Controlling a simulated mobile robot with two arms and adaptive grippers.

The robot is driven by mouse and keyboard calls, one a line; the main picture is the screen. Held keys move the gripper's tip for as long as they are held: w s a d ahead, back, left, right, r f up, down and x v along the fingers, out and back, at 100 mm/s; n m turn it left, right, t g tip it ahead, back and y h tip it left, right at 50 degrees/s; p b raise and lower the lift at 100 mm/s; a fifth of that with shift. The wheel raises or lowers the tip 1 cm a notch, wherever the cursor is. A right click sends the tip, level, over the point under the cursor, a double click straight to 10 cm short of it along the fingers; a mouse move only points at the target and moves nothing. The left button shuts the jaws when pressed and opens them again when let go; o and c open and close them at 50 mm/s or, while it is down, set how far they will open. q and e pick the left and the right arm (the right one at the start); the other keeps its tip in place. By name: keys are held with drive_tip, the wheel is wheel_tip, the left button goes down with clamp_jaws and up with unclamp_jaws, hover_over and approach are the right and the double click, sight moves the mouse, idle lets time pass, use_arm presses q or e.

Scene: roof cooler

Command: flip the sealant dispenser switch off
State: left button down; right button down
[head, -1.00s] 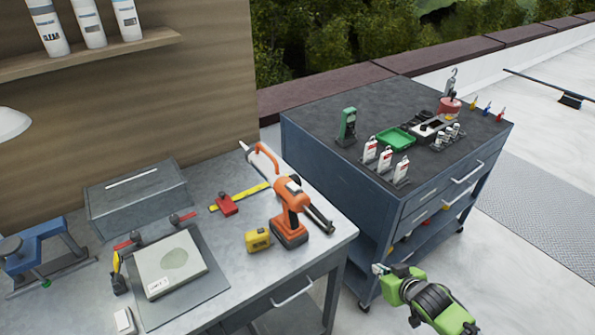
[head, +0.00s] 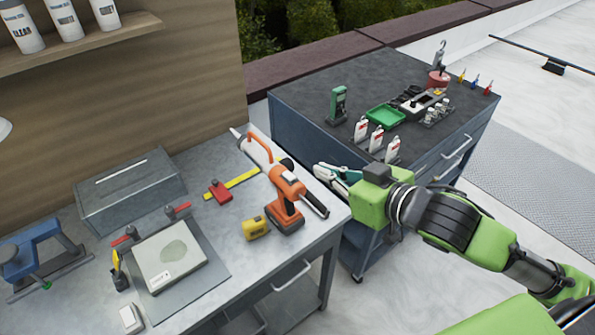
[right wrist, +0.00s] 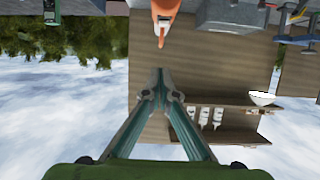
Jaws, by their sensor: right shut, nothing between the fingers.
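The sealant dispenser (head: 287,194) is an orange and black battery tool with a pale tube. It stands on the right part of the grey workbench, its nozzle pointing to the back left. Its switch is too small to make out. My right gripper (head: 318,170) is just right of the dispenser, above the gap between bench and cart, apart from it. In the right wrist view the gripper (right wrist: 161,80) is shut and empty, and the dispenser's orange end (right wrist: 164,12) shows beyond the fingertips. My left gripper is out of view.
The workbench (head: 215,255) also bears a yellow tape measure (head: 256,228), a red tool on a yellow rule (head: 219,191), a grey box (head: 132,190) and a slab (head: 170,258). A blue tool cart (head: 290,135) stands behind my right arm.

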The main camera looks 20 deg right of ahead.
hover_over(298, 184)
wheel_tip(298, 184, down, 3)
drive_tip(key=shift+w+f, duration=0.1)
drive_tip(key=shift+w, duration=0.05)
wheel_tip(298, 184, down, 3)
drive_tip(key=shift+r, duration=0.1)
drive_tip(key=shift+s+f+p, duration=0.2)
drive_tip(key=shift+f+p, duration=0.1)
drive_tip(key=shift+f, duration=0.5)
